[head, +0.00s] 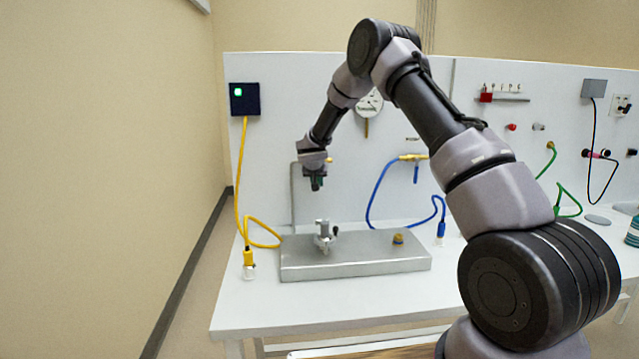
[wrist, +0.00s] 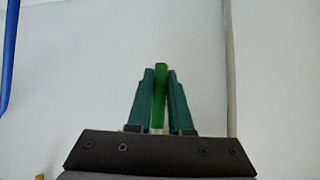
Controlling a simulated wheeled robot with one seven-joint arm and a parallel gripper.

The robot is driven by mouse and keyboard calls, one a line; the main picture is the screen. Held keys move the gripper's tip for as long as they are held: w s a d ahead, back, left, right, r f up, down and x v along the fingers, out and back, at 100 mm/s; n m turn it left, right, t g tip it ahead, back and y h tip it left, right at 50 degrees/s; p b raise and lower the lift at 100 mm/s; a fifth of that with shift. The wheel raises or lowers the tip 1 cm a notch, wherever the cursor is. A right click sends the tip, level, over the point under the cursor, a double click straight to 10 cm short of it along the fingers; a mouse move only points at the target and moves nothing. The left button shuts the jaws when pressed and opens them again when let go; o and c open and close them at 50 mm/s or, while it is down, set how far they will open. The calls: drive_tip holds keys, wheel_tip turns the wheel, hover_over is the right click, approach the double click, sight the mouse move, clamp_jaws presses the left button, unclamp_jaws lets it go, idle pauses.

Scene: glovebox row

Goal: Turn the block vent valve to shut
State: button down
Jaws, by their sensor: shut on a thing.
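My gripper (head: 316,184) is at the back panel, above the left part of the grey metal block (head: 355,262). In the wrist view its two dark teal fingers stand close on either side of a bright green lever (wrist: 159,97), which is shut between them. The lever runs lengthwise between the fingers. In the head view my gripper and wrist hide most of the valve, and a small yellow brass part (head: 330,160) shows beside them. A thin grey pipe (head: 293,195) rises to this spot from behind the block.
A grey fitting (head: 323,238) and a brass fitting (head: 398,239) stand on the block. A yellow hose (head: 240,190) hangs at left, a blue hose (head: 376,195) at right, near a blue-handled brass valve (head: 415,172). A round gauge (head: 369,104) is behind my arm.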

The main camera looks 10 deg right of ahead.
drive_tip(key=shift+a, duration=0.15)
idle(0.3)
drive_tip(key=c, duration=0.8)
unclamp_jaws()
drive_tip(key=shift+c, duration=0.2)
drive_tip(key=v, duration=1.1)
drive_tip(key=shift+d, duration=0.2)
